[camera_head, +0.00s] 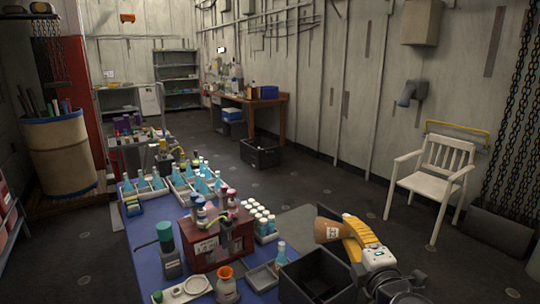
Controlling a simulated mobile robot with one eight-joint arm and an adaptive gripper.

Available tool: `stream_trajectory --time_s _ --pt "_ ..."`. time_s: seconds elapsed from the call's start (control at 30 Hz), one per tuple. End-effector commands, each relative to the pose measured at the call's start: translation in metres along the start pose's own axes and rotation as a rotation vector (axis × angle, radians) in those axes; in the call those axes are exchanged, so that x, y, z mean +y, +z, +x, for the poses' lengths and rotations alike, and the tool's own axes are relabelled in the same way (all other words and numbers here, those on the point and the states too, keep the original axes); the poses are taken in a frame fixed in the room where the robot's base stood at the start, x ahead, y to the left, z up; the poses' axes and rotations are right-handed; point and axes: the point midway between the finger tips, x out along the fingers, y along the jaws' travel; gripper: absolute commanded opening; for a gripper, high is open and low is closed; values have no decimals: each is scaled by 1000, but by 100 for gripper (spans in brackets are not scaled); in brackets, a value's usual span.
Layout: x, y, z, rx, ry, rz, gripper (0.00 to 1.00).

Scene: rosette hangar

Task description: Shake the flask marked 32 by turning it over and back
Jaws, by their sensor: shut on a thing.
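My gripper (350,228) is at the lower right of the head view, above and beside the black bin. Its yellow fingers are shut on a brown, cone-shaped flask (324,230) with a small white label. The mark on the label looks like 32 but is too small to read surely. The flask sticks out to the left of the fingers and seems tilted on its side. Its end on the gripper side is hidden by the fingers. It is held up, apart from the table and the bin.
A black bin (291,288) stands just below my gripper. The blue-topped table (142,240) carries racks of blue flasks (204,184), a dark red box (239,237), an orange-topped bottle (226,286) and white-capped vials (262,217). A white chair (440,172) stands right. Floor between is clear.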

Motion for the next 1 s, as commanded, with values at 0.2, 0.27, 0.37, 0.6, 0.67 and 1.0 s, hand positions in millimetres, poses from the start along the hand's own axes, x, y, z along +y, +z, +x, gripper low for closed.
stream_trajectory --time_s 0.2,0.27,0.37,0.6,0.67,1.0 --pt "1 0 0 0 -1 -1 0" --pt "2 0 0 0 -6 -15 0" --pt "4 0 0 0 -30 -72 0" --pt "4 0 0 -3 -106 -255 0" --pt "4 0 0 -4 -124 -299 0" --pt "2 0 0 -7 -193 -463 0"
